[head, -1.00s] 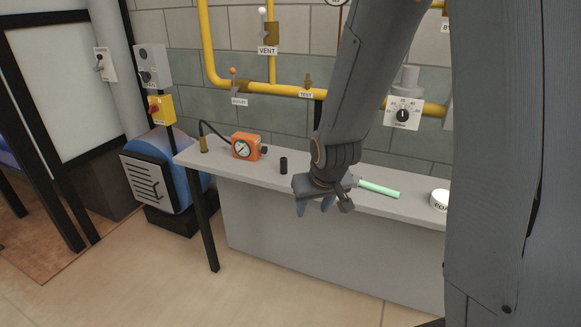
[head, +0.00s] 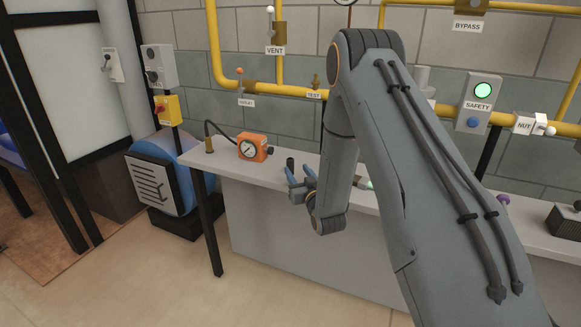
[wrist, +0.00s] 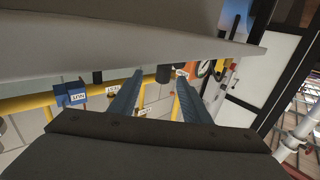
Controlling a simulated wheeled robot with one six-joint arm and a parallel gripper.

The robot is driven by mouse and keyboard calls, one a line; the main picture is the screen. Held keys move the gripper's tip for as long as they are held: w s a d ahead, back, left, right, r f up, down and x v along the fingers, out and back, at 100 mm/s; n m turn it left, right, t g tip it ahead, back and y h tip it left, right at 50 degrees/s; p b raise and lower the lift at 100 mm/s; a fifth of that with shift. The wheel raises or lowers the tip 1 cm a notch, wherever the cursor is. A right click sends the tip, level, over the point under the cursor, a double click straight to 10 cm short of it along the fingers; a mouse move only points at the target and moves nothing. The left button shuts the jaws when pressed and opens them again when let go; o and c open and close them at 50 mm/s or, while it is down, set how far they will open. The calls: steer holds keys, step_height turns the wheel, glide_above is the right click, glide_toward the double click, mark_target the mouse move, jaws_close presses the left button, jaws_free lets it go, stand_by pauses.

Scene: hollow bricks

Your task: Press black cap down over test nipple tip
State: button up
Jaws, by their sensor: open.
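The black cap (head: 290,163) is a small dark cylinder standing on the grey bench, right of the orange gauge. The brass test nipple (head: 316,80) rises from the yellow pipe above the TEST label (head: 314,94); its tip looks bare. My gripper (head: 299,175) is open and empty at the bench's front edge, fingers pointing to the cap. In the upside-down wrist view the cap (wrist: 163,74) shows between and beyond the fingertips (wrist: 160,79). The fingers do not visibly grip it. I cannot tell the exact gap.
The orange gauge (head: 252,147) with its hose sits left of the cap on the bench (head: 260,181). A green stick (head: 369,184) lies partly hidden behind my arm. Valves and yellow pipes (head: 290,89) run along the wall. The floor in front is clear.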

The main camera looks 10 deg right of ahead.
mark_target(291, 164)
steer(key=w, duration=0.2)
steer(key=w+a+p, duration=0.1)
steer(key=w, duration=0.3)
steer(key=shift+w+a+r, duration=0.15)
steer(key=shift+w+r, duration=0.05)
steer(key=shift+r, duration=0.05)
jaws_close()
